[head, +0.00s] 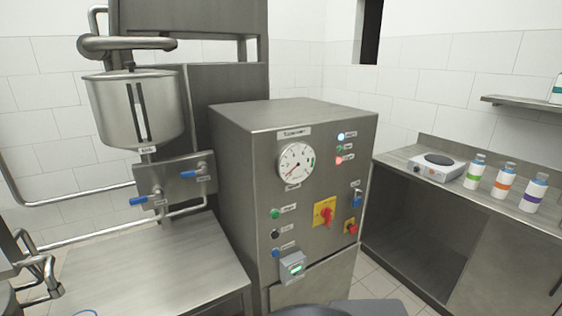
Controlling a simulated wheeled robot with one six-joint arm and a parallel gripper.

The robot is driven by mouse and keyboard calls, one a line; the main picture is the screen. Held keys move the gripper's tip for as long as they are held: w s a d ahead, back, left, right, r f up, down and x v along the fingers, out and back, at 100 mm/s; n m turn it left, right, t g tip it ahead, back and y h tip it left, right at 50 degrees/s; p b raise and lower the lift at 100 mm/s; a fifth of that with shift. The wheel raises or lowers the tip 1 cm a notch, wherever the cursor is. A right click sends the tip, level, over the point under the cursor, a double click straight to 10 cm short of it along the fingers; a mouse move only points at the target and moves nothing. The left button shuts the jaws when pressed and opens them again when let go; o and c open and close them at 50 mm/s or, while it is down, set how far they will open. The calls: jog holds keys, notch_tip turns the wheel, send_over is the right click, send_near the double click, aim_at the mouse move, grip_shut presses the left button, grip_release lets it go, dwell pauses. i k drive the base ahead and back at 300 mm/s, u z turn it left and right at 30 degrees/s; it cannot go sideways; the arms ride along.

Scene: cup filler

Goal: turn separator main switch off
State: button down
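The separator cabinet (230,160) is a steel box in the middle of the head view. A red rotary handle on a yellow plate (325,212) sits on its front panel and looks like the main switch. The handle appears roughly upright; its on or off marking is too small to read. A round dial gauge (296,163) is above left. Blue-white, green and red lamps (345,148) are at the upper right of the panel, with the blue-white and red ones looking lit. My gripper is not in view.
Green, black and blue buttons (276,232) line the panel's left side above a small grey box (292,267). A steel table (150,265) and hopper (135,108) stand left. A right-hand counter (400,158) holds a hot plate (436,166) and bottles (503,179).

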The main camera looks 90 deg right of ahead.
aim_at(325, 213)
jog(key=u, duration=1)
jog(key=i, duration=0.8)
jog(key=z, duration=4.75)
jog(key=i, duration=0.5)
jog(key=z, duration=0.05)
